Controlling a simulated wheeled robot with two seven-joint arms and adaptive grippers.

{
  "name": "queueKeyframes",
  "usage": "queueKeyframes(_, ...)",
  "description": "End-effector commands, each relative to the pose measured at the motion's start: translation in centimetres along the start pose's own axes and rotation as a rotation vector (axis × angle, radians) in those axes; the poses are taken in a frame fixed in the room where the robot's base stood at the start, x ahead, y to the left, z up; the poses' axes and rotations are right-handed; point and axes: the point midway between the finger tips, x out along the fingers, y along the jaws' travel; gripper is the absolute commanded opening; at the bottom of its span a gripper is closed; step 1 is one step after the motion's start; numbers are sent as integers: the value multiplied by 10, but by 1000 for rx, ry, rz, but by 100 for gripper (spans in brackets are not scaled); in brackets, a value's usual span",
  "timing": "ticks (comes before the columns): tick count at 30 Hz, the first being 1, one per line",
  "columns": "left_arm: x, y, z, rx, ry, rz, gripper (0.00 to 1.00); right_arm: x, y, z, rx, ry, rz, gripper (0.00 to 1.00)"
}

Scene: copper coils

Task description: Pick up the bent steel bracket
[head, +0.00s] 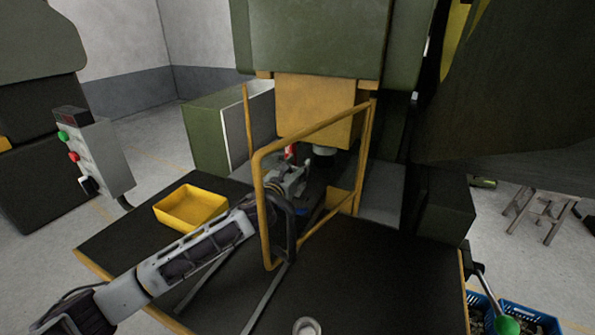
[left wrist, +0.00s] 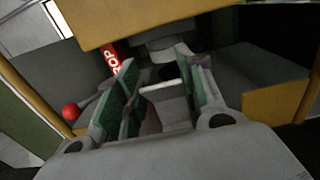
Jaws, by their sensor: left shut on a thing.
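The bent steel bracket (left wrist: 165,108) is a light grey angled piece between the green-padded fingers of my left gripper (left wrist: 165,88) in the left wrist view. The gripper is shut on it. In the head view my left gripper (head: 292,178) reaches through the yellow guard frame (head: 263,215), in front of the press and below its yellow ram block (head: 312,108). The bracket is too small and too covered there to make out clearly. I cannot tell whether it touches the surface beneath. My right gripper is in neither view.
A yellow tray (head: 190,207) stands on the dark table (head: 375,280), left of the press. A control box (head: 98,155) with green and red buttons is at the left. A red-knobbed lever (left wrist: 71,112) is beside the gripper. Blue crates (head: 525,318) stand at lower right. The table's front is mostly clear.

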Motion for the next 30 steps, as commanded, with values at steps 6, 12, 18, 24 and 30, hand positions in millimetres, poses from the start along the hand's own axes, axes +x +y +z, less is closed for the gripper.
queueKeyframes(6,0,0,29,3,-5,0,0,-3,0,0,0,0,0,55)
queueKeyframes(12,0,0,59,3,-5,-1,0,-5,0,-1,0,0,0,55)
queueKeyframes(18,0,0,87,2,-4,0,0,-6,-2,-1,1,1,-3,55)
queueKeyframes(24,0,0,108,2,-3,0,0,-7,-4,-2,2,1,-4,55)
queueKeyframes(30,0,0,118,1,-2,1,0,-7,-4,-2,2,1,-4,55)
